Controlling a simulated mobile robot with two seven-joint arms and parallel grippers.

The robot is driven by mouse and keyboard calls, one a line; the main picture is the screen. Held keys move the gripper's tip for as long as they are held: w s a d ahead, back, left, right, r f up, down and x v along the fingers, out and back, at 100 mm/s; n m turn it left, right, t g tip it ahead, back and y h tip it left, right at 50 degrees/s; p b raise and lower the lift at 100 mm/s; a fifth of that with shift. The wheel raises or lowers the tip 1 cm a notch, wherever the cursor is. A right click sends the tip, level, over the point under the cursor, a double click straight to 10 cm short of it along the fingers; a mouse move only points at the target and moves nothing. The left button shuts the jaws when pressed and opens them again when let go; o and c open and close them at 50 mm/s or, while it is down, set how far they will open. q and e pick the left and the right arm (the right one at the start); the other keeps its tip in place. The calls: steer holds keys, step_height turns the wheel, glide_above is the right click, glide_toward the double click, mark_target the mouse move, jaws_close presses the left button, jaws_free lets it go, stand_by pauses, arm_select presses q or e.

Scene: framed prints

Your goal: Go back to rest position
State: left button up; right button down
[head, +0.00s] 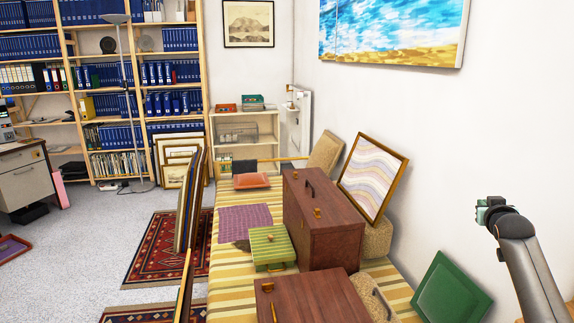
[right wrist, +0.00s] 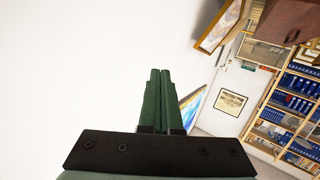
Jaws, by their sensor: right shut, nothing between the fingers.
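My right gripper (head: 488,211) is at the right of the head view, raised in front of the white wall and above the right end of the striped table. In the right wrist view its two green fingers (right wrist: 160,75) lie together, shut and empty. It touches nothing that I can see. My left gripper is in neither view.
A long table with a yellow striped cloth (head: 228,254) holds wooden cases (head: 324,215), a green striped box (head: 271,247) and a framed print (head: 372,176). A green panel (head: 451,290) leans below my right gripper. Bookshelves (head: 108,75) stand behind; grey floor is open at left.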

steer(key=s+a+f+n+y, duration=0.3)
steer(key=a+f+n, duration=0.1)
steer(key=a+f, duration=0.95)
steer(key=s+a+f+n+g+y, duration=0.1)
steer(key=s+a+f+y, duration=0.1)
steer(key=s+a+f, duration=0.6)
steer(key=s+a+f+n+y, duration=0.1)
steer(key=s+a+f+y, duration=0.1)
steer(key=s+a+f, duration=0.5)
steer(key=s+a+f+g+y, duration=0.1)
steer(key=s+a+f, duration=0.25)
steer(key=s, duration=0.45)
steer(key=s+a+f+g+y, duration=0.1)
steer(key=s+a+f, duration=0.25)
steer(key=s, duration=0.45)
steer(key=s+a+f+g+y, duration=0.15)
steer(key=s+a, duration=0.25)
steer(key=s, duration=0.4)
step_height(320, 180, up, 7)
steer(key=d+h+p, duration=0.1)
steer(key=p, duration=0.8)
steer(key=shift+s+d+f+m, duration=0.15)
steer(key=shift+d+m, duration=0.25)
